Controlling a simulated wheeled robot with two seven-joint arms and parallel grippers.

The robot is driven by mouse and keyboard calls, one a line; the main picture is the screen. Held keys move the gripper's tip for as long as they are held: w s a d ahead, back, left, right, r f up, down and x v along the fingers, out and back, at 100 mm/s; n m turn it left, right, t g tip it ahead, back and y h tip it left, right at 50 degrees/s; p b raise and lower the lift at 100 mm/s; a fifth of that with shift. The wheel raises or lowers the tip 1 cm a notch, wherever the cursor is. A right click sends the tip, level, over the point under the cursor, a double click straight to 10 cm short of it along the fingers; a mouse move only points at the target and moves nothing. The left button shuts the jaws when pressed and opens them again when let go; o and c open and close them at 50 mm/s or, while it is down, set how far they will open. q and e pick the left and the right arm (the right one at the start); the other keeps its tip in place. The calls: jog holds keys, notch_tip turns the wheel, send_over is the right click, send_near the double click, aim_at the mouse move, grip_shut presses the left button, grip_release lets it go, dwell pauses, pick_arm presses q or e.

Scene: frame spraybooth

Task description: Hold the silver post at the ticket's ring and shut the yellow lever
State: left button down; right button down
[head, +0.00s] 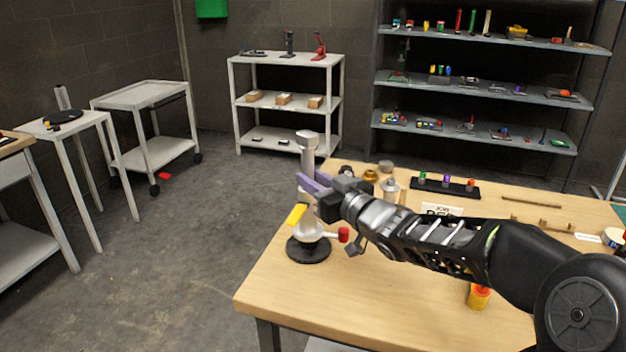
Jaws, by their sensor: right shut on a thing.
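The silver post (308,152) stands upright on a round black base (308,250) near the table's left edge. My right gripper (313,186) reaches in from the right and is shut on the post at about mid-height. A purple part shows at the grip; I cannot tell whether it is a ring or a finger. The yellow lever (297,214) sticks out at the post's left, below the gripper, tilted. A red-ended handle (343,235) sticks out lower right. My left gripper is out of view.
On the wooden table (275,290) are a black rack (447,187) with coloured pieces, small metal and brass items behind the gripper, and an orange-yellow bottle (478,296) under my arm. The table's front left is clear. Shelves and carts stand farther back.

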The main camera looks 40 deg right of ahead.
jog(key=shift+f, duration=0.25)
jog(key=c, duration=1.1)
grip_release()
jog(key=shift+c, duration=0.2)
jog(key=s, duration=0.7)
jog(key=shift+s+r, duration=0.25)
jog(key=shift+s, duration=0.15)
jog(key=shift+a, duration=0.1)
